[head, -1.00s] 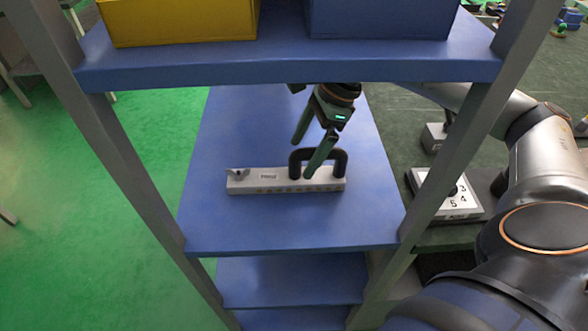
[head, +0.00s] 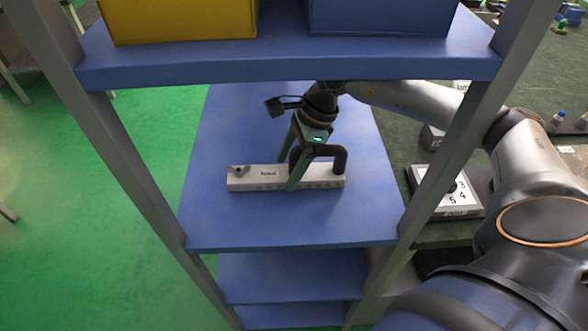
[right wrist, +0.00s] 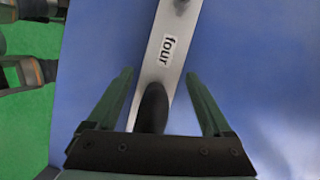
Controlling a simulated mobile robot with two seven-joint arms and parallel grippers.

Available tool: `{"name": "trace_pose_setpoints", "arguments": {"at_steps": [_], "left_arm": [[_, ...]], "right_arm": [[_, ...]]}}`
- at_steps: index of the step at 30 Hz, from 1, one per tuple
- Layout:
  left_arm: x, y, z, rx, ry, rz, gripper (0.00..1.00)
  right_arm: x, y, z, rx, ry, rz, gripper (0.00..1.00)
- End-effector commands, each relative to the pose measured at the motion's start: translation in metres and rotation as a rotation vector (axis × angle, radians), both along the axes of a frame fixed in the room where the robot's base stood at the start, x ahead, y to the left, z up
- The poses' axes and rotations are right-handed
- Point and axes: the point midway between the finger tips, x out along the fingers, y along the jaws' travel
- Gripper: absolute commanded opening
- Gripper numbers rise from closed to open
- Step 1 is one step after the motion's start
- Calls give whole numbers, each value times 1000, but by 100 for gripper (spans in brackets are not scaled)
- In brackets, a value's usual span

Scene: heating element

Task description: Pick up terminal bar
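The terminal bar (head: 240,180) is a pale grey bar lying flat on the blue shelf, with a row of holes along its front side, a small label and a black arched handle (head: 340,160) toward its right end. In the right wrist view the bar (right wrist: 178,20) carries a label reading "four". My right gripper (head: 290,160) is over the bar at the handle's left side. In the right wrist view its fingers (right wrist: 160,92) are apart, one on each side of the bar and the dark handle end (right wrist: 153,108); no grip on it shows. My left gripper is not in view.
The blue shelf (head: 220,225) has bare room around the bar. An upper shelf (head: 290,70) with a yellow bin (head: 180,22) and a blue bin (head: 380,18) hangs above. Grey posts (head: 130,165) stand at both sides. A numbered box (head: 455,205) sits to the right.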

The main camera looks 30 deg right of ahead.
Motion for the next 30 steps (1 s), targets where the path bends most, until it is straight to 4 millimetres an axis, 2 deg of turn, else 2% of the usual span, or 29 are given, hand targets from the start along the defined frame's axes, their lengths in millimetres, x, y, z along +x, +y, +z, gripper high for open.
{"name": "trace_pose_setpoints", "arguments": {"at_steps": [2,21,30], "left_arm": [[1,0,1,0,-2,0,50],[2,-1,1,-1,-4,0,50],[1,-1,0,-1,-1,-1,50]], "right_arm": [[0,0,0,0,0,0,74],[0,0,0,0,0,0,2],[0,0,1,0,-2,1,0]]}}
